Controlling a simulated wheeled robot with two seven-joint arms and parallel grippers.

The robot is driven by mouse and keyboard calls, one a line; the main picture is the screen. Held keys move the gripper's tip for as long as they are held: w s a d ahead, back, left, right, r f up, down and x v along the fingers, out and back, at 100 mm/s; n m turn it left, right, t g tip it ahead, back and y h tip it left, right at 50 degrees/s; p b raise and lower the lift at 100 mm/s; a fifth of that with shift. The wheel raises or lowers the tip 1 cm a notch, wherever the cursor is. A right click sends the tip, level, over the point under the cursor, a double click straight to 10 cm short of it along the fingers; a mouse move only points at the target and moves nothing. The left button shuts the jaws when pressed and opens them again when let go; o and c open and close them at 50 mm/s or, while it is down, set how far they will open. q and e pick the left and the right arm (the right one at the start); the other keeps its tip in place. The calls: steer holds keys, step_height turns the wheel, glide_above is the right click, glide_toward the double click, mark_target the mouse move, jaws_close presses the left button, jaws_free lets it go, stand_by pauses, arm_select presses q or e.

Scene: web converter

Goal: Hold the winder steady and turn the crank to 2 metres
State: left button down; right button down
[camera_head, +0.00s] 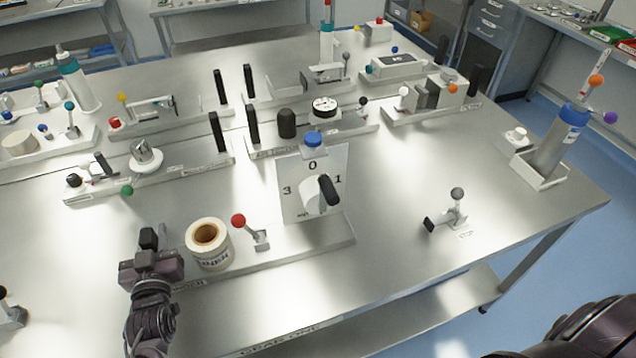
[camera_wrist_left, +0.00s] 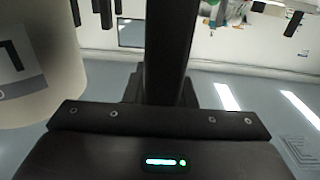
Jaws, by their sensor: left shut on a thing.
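The winder has a long grey base (camera_head: 305,252) near the table's front edge. Its upright dial plate (camera_head: 290,207) shows 0 at the top, 1 on the right and 3 on the left. A crank with a black grip (camera_head: 328,190) sits in front of the plate, its grip right of the hub near the 1. A white label roll (camera_head: 207,255) and a red-knobbed lever (camera_head: 239,222) stand on the base. My left gripper (camera_head: 150,256) is shut on a black upright handle (camera_wrist_left: 170,50) left of the roll. My right gripper is out of view.
A grey-knobbed lever (camera_head: 457,195) stands on the table right of the winder. Several other stations with black posts (camera_head: 252,125) fill the space behind. A blue-capped bottle (camera_head: 563,140) stands at the right edge. Bare table lies between the winder and the grey-knobbed lever.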

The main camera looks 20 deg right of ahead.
arm_select(q)
steer(key=shift+r, duration=0.3)
steer(key=shift+w, duration=0.1)
steer(key=shift+s+f, duration=0.2)
steer(key=shift+f, duration=0.4)
